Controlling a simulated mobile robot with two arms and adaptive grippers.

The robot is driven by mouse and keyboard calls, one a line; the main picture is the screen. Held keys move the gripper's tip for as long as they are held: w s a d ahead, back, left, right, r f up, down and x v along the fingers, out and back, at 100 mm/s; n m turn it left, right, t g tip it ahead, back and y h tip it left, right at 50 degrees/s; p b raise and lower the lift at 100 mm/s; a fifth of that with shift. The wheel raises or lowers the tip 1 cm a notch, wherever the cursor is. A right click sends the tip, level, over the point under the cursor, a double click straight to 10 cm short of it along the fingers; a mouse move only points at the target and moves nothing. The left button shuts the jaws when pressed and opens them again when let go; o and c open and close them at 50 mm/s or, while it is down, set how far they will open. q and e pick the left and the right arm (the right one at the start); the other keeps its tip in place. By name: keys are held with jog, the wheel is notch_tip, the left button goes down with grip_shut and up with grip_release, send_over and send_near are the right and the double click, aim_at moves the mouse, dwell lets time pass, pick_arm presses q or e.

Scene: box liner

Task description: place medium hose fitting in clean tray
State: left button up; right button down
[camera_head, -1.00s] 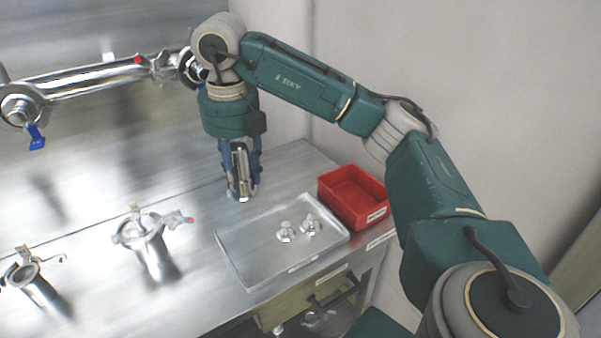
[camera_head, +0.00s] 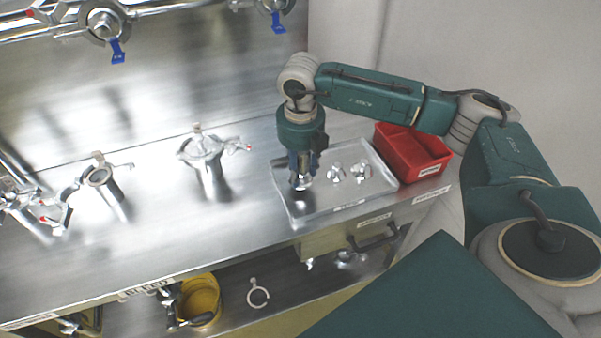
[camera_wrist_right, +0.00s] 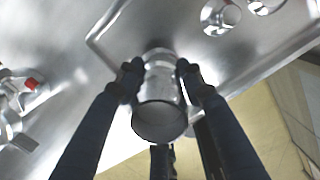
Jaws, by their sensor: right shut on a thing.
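My right gripper (camera_head: 301,180) points down over the left part of the clear tray (camera_head: 345,207) on the steel bench. It is shut on a shiny metal hose fitting (camera_wrist_right: 160,100), which stands between the fingers in the right wrist view. In the head view the fitting's lower end (camera_head: 302,184) shows below the fingers, at or just above the tray floor; I cannot tell whether it touches. Two smaller metal fittings, one of them here (camera_head: 336,172), lie in the tray to the right of the gripper. My left gripper is not in view.
A red bin (camera_head: 412,152) stands right of the tray, close to my right forearm. A clamped pipe piece (camera_head: 207,160) stands on the bench to the left, with another (camera_head: 104,180) farther left. A yellow bucket (camera_head: 200,300) and a clamp ring (camera_head: 258,294) are on the lower shelf.

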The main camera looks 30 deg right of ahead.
aim_at(301, 153)
notch_tip(301, 153, down, 2)
jog(key=shift+f, duration=0.1)
jog(key=shift+f, duration=0.15)
jog(key=c, duration=1.1)
grip_release()
jog(key=shift+r, duration=0.4)
jog(key=r, duration=0.3)
jog(key=r+b, duration=0.1)
jog(key=r, duration=0.3)
jog(key=s+r+b, duration=0.1)
jog(key=r, duration=0.3)
jog(key=shift+a+r, duration=0.2)
jog(key=shift+a, duration=0.1)
